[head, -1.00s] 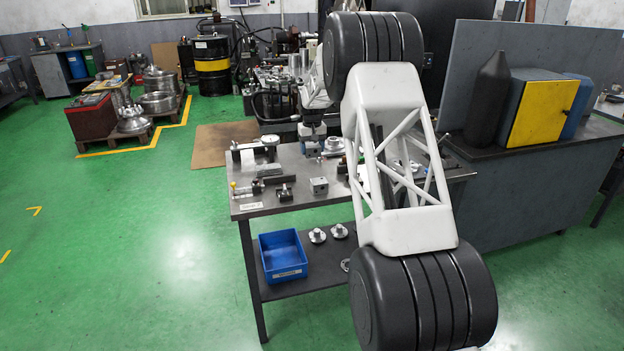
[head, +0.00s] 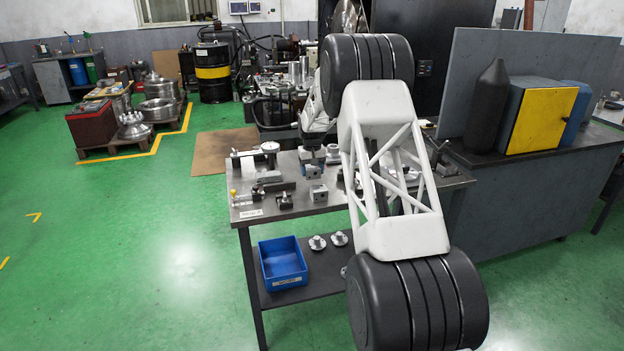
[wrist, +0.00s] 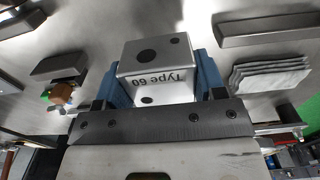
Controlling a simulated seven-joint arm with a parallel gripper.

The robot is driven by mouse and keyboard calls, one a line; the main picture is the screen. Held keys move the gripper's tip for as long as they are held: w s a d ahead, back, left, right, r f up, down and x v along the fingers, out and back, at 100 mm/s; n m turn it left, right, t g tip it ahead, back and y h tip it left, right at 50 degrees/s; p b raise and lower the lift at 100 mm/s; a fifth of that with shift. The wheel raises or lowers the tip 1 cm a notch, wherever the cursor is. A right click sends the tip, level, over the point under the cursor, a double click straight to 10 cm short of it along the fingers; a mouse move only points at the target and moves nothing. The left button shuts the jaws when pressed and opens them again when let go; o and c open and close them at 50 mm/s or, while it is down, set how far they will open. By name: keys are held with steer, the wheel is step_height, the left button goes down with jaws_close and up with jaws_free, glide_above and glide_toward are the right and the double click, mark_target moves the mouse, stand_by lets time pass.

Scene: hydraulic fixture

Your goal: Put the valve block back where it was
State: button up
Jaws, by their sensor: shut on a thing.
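The valve block (wrist: 156,70) is a grey metal cube with dark round holes and the print "Type 60" on one face. In the wrist view it sits between the blue fingers of my gripper (wrist: 166,80), which is shut on it. In the head view my gripper (head: 313,164) is over the middle of the steel table (head: 293,213), partly hidden by my own arm. A second, similar metal block (head: 318,193) stands on the table just in front of it. I cannot tell whether the held block touches the table.
A stack of pale cloths (wrist: 270,74) shows in the wrist view. A blue bin (head: 283,279) and flanged parts (head: 317,243) are on the lower shelf.

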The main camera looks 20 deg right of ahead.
mark_target(312, 178)
steer(key=shift+f, duration=1.85)
steer(key=o, duration=1.1)
steer(key=shift+f, duration=0.15)
steer(key=shift+o, duration=0.2)
step_height(312, 178, up, 12)
steer(key=shift+r, duration=0.15)
